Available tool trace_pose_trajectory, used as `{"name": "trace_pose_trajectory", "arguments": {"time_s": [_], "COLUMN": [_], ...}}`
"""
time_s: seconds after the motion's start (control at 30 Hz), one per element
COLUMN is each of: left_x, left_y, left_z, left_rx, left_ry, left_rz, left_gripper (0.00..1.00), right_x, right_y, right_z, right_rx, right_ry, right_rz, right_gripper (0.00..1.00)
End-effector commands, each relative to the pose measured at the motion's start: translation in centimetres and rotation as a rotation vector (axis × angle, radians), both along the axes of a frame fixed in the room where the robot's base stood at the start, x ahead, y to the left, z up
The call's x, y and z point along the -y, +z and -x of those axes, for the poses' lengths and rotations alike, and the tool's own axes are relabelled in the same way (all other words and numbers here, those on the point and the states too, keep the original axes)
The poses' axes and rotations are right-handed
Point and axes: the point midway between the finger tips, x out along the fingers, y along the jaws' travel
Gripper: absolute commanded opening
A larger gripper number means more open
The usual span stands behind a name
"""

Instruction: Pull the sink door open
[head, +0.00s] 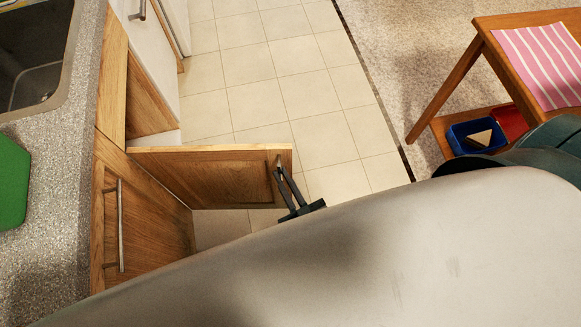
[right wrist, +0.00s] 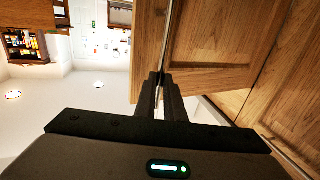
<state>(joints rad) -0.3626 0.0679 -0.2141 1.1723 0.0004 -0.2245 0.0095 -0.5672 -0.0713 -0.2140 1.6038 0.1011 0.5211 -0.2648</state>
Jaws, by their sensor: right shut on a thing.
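The wooden sink door (head: 215,175) stands swung out from the cabinet below the counter, roughly square to the cabinet front. A gap into the cabinet shows behind it. My right gripper (head: 281,172) is at the door's free edge, shut on the door handle (head: 278,162). In the right wrist view the dark fingers of the right gripper (right wrist: 158,84) close together beside the door's panel (right wrist: 212,40); the fingers hide much of the handle there. My left gripper is not in view.
Another cabinet door with a long handle (head: 120,225) is shut, nearer me. The counter (head: 60,180) bears a green board (head: 12,178) and the sink (head: 38,85). Tiled floor (head: 270,70) beyond the door is clear. A wooden table (head: 480,50) with bins stands right.

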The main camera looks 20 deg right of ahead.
Motion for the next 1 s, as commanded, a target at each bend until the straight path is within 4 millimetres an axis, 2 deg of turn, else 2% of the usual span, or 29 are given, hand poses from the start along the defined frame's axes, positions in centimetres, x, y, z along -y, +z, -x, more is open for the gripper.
{"name": "trace_pose_trajectory", "arguments": {"time_s": [0.03,0.53,0.57,0.6,1.0], "left_x": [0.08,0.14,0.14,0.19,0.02], "left_y": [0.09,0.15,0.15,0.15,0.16], "left_z": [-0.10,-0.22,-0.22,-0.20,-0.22], "left_rx": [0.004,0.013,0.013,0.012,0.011], "left_ry": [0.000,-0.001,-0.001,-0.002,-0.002], "left_rz": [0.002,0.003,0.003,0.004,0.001], "left_gripper": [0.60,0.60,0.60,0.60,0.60], "right_x": [-1.77,-2.16,-2.15,-2.16,-1.84], "right_y": [0.29,0.29,0.29,0.32,0.31], "right_z": [-0.20,-0.22,-0.23,-0.22,-0.05], "right_rx": [0.002,0.004,0.004,0.005,0.005], "right_ry": [0.023,0.029,0.029,0.028,0.026], "right_rz": [-0.005,-0.004,-0.004,-0.005,-0.005], "right_gripper": [0.00,0.00,0.16,0.26,0.27]}}
